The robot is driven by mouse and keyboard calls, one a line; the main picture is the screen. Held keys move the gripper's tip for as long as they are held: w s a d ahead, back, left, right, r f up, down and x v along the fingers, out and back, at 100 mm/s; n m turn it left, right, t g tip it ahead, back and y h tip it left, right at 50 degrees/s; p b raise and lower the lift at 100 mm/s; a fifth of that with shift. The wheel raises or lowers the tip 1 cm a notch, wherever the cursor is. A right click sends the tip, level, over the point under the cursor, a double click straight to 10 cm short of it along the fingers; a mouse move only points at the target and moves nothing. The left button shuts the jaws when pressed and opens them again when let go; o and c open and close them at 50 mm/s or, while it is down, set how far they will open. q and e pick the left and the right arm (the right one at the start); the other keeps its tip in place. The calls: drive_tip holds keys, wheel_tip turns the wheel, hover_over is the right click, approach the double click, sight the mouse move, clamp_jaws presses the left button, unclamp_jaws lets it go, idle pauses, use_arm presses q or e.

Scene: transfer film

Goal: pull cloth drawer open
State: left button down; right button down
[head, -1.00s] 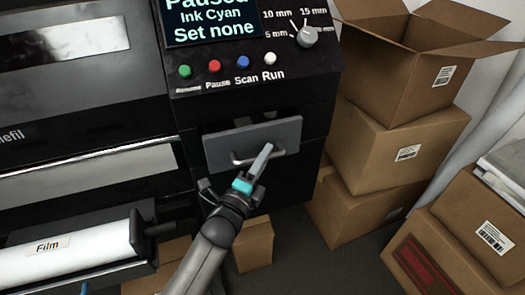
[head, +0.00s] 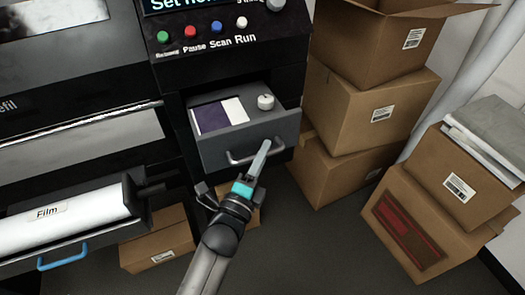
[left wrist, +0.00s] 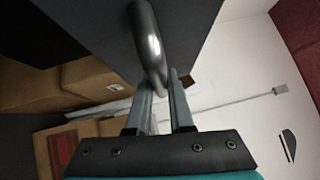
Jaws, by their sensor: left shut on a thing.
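The grey cloth drawer (head: 250,143) is pulled out of the black machine below the button panel in the head view. Inside it lie a dark purple and white folded cloth (head: 217,115) and a small white round knob-like thing (head: 265,102). The drawer has a metal bar handle (head: 243,157) on its front; the handle also shows large in the left wrist view (left wrist: 148,45). My left gripper (head: 262,153) is at the right part of the handle, shut on it. In the left wrist view its fingers (left wrist: 160,95) meet the handle's end. My right gripper is not in view.
A film roll (head: 65,215) on a tray with a blue handle (head: 63,257) sticks out at the left. Cardboard boxes (head: 365,105) are stacked at the right, with more boxes (head: 420,220) at the far right. Grey floor (head: 310,240) is clear between them.

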use_arm(q)
drive_tip(key=c, duration=0.8)
unclamp_jaws()
drive_tip(key=shift+s+a, duration=0.1)
drive_tip(key=v, duration=1.5)
drive_tip(key=s+a+f+n+g+y+b, duration=0.25)
drive_tip(key=f+n, duration=0.35)
drive_tip(key=f, duration=0.8)
drive_tip(key=s+a+f+n+g+y+b, duration=0.1)
drive_tip(key=s+a+f+n+g+y, duration=0.3)
drive_tip(key=f, duration=1.1)
drive_tip(key=s+a+f+n+g+y, duration=0.1)
drive_tip(key=s+a+f+n+g, duration=0.2)
drive_tip(key=s+f, duration=0.3)
drive_tip(key=s+a+f+n+g+b, duration=0.1)
drive_tip(key=s+a+f+n+g, duration=0.2)
drive_tip(key=s+f+n, duration=0.2)
drive_tip(key=s+a+f+n+g+y+b, duration=0.1)
drive_tip(key=s+a+f+n+g, duration=0.2)
drive_tip(key=s+f, duration=0.4)
drive_tip(key=s+n, duration=0.1)
drive_tip(key=s, duration=0.2)
drive_tip(key=shift+s+n+g+y, duration=0.25)
drive_tip(key=shift+n+g+y, duration=0.05)
drive_tip(key=shift+g+y, duration=0.05)
